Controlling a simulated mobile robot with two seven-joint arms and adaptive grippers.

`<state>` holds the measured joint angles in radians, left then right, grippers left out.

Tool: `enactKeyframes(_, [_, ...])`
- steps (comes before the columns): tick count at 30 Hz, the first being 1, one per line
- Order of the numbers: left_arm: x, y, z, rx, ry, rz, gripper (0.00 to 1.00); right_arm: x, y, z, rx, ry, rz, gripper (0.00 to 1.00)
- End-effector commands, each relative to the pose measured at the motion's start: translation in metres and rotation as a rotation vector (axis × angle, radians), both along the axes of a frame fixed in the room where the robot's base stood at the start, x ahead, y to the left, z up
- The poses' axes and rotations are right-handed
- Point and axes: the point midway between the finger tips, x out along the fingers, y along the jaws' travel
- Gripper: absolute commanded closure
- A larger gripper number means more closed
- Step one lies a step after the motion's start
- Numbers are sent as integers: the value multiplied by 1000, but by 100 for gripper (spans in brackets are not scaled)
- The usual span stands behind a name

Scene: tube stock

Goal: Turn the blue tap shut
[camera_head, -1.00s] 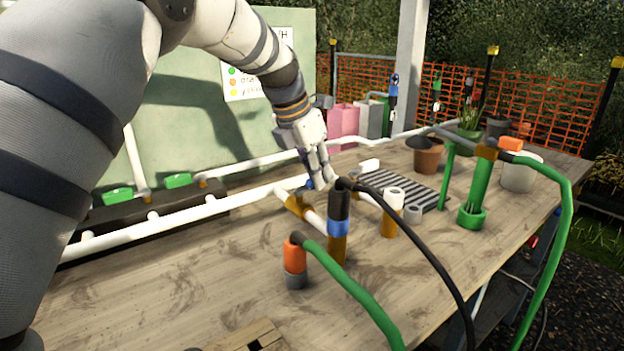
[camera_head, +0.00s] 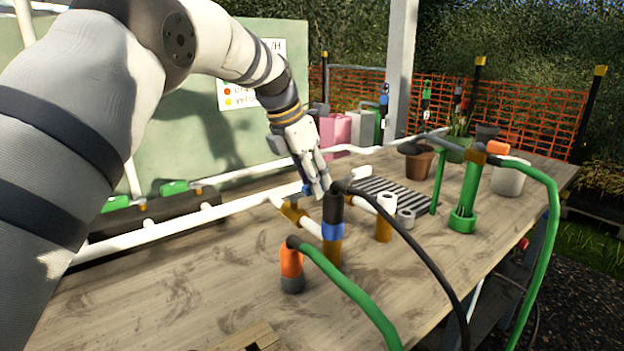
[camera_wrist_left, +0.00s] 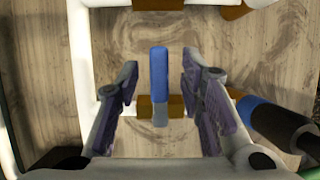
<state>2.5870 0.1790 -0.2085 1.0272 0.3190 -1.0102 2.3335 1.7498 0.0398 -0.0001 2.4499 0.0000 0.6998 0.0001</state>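In the head view a bit of the blue tap (camera_head: 306,188) shows beside the white pipe, partly hidden by my fingers. My left gripper (camera_head: 318,184) is open and points down over the tap. In the left wrist view its two fingers stand on either side of the handle, with a gap on both sides. My right gripper is in neither view.
A black hose with a blue-banded connector (camera_head: 332,232) stands close in front of the gripper. An orange connector (camera_head: 291,262) with a green hose (camera_head: 345,285) is nearer. Two green taps (camera_head: 173,187) sit at the left.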

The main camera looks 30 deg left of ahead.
Motion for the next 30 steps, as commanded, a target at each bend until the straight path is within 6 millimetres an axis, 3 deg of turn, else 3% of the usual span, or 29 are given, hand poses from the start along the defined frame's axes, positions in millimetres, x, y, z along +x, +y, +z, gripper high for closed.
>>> enactKeyframes(9, [-25,12,70,1,-7,1,65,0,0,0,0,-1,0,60])
enactKeyframes(15, [-38,17,103,0,-2,-1,65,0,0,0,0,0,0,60])
enactKeyframes(30, [-41,18,110,0,0,0,65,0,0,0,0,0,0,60])
